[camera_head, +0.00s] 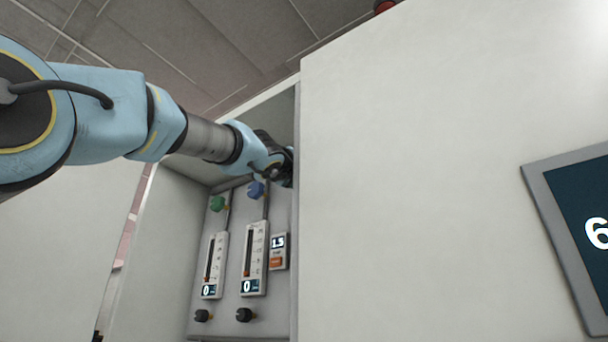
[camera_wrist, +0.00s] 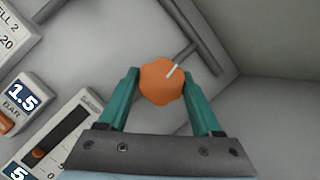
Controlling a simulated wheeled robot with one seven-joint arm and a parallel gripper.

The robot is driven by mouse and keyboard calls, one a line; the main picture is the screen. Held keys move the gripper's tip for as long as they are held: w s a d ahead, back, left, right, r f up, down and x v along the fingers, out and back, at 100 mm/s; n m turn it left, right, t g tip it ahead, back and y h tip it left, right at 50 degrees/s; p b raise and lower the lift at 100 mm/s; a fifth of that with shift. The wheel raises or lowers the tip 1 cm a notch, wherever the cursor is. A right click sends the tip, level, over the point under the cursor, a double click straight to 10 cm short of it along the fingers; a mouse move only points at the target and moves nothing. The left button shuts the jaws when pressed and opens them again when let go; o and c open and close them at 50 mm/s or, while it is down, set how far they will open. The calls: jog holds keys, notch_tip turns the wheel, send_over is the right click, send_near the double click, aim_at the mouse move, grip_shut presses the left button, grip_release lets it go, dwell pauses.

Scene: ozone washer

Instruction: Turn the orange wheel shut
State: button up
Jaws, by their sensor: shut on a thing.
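The orange wheel (camera_wrist: 158,84) shows in the wrist view, a lobed knob with a white line mark pointing up and to the right. My gripper (camera_wrist: 163,88) has its two teal fingers on either side of the wheel, shut on it. A grey pipe passes behind the wheel toward the upper right. In the head view my gripper (camera_head: 281,168) reaches into the recessed cabinet bay, near its right edge. The orange wheel is hidden there behind the arm and the bay's edge.
In the head view a green knob (camera_head: 217,203) and a blue knob (camera_head: 256,189) sit above two flow gauges. A pressure display (camera_head: 278,242) reads 1.5. The white cabinet front (camera_head: 430,180) stands close on the right of my gripper.

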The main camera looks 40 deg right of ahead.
jog(key=shift+r, duration=0.1)
dwell(0.5)
jog(key=o, duration=1.4)
jog(key=shift+c, duration=0.2)
jog(key=b+v, duration=0.2)
jog(key=v, duration=0.9)
